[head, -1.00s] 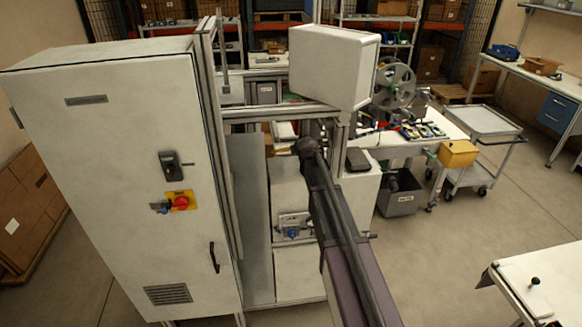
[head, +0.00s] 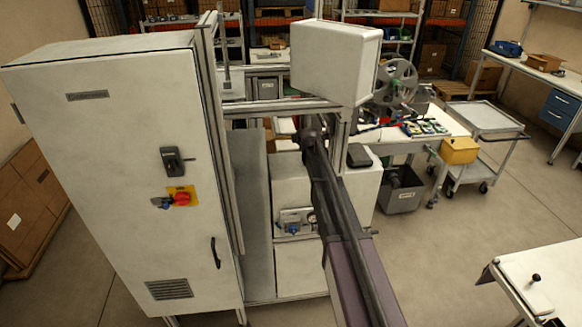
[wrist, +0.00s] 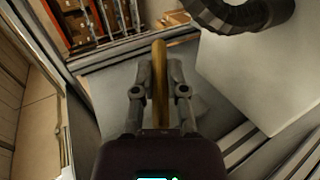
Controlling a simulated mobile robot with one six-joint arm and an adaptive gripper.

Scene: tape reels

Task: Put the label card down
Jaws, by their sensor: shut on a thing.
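In the wrist view my gripper (wrist: 160,82) is shut on a thin ochre strip, which I take to be the label card (wrist: 160,65) seen edge-on. The card stands up between the two fingers and its face does not show. Behind it is a pale grey flat surface (wrist: 115,80); I cannot tell how far off it is, and no contact shows.
A tall white cabinet (head: 110,190) stands at the left. A white box (head: 333,62) hangs on the machine frame (head: 270,107) close above my arm. A dark ribbed hose (wrist: 240,15) and a white panel (wrist: 265,75) are near the gripper at right. Open floor lies at right.

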